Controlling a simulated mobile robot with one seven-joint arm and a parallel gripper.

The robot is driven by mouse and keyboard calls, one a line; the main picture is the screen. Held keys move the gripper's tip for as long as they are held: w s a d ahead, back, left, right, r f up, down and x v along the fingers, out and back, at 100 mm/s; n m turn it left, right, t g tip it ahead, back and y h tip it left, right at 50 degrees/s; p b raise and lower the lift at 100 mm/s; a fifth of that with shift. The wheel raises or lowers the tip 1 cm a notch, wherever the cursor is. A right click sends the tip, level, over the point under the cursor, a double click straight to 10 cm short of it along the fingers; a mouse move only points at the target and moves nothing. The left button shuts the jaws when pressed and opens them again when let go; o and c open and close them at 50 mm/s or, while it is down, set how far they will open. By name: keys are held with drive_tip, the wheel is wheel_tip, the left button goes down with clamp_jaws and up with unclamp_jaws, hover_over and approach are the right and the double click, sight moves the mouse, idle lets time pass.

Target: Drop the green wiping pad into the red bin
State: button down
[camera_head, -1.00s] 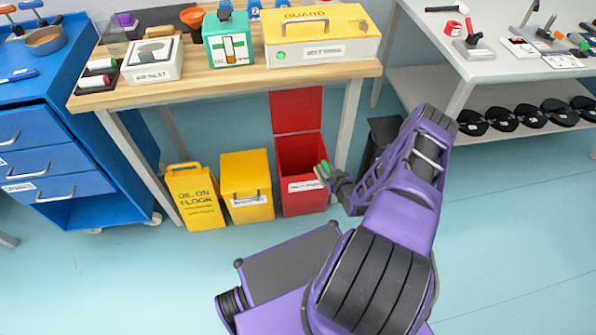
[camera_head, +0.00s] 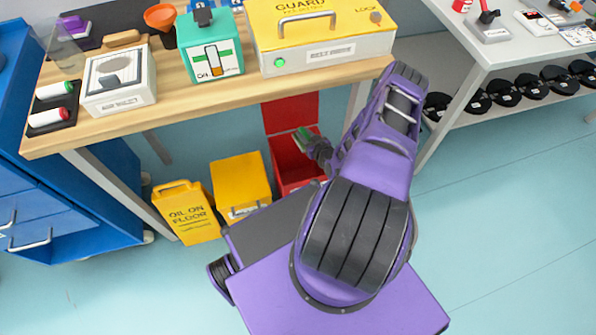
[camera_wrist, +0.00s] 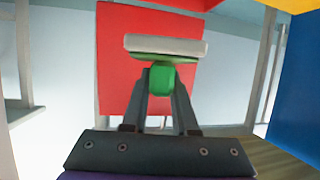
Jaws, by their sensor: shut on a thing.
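The green wiping pad (camera_head: 302,139) is held in my gripper (camera_head: 312,147), in front of the red bin's raised lid. In the wrist view my gripper (camera_wrist: 160,88) has its fingers closed on the pad's green grip (camera_wrist: 160,80), with a pale slab beyond it. The red bin (camera_head: 283,174) stands on the floor under the workbench, its lid (camera_head: 290,112) up and its mouth open. In the head view the pad overlaps the bin's mouth; its exact height above the rim is hard to tell. My arm hides the bin's right side.
A yellow bin (camera_head: 240,182) and a yellow "oil on floor" sign (camera_head: 187,212) stand left of the red bin. The wooden workbench (camera_head: 200,112) overhangs above, with its leg (camera_head: 358,103) to the right. A blue drawer cabinet (camera_head: 50,215) is at the left. Floor at right is clear.

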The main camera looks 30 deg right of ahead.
wheel_tip(320, 180, down, 6)
drive_tip(key=b, duration=0.4)
drive_tip(key=shift+r, duration=0.1)
drive_tip(key=c, duration=0.6)
unclamp_jaws()
drive_tip(key=shift+s, duration=0.1)
